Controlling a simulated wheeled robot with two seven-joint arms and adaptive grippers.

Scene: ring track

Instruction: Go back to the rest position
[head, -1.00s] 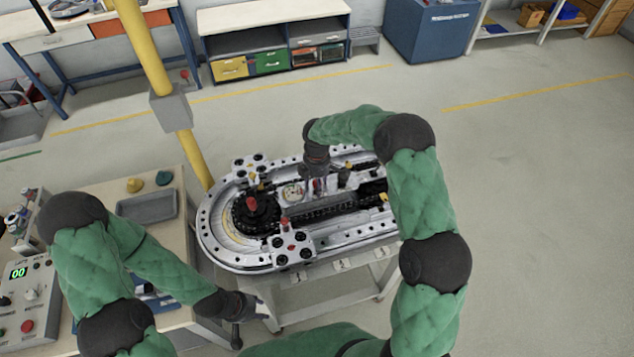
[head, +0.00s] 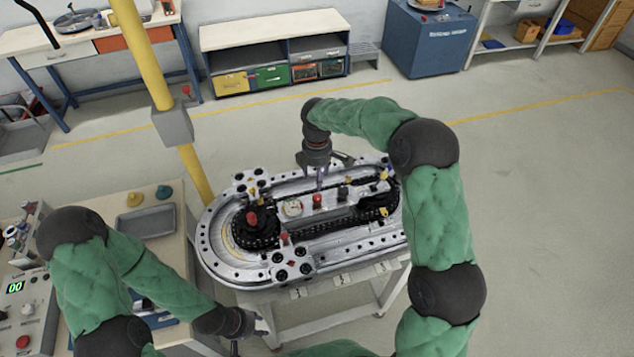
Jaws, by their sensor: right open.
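The ring track (head: 225,258) is a silver oval on a stand, with a dark chain loop and two black sprockets inside. My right gripper (head: 320,186) points down just above the far middle part of the track. Its jaws are apart and I see nothing held in them. A red knob (head: 317,200) stands on the centre plate close below it. My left gripper (head: 262,328) is low at the near left, beside the track's stand and the bench edge. It is small and partly out of sight, so its jaws are unclear.
A control panel (head: 27,312) and a grey tray (head: 146,221) are on the left bench. A yellow post (head: 150,75) rises behind the track's left end. A low shelf unit (head: 275,45) and a blue cabinet (head: 430,40) stand at the back. The floor at right is clear.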

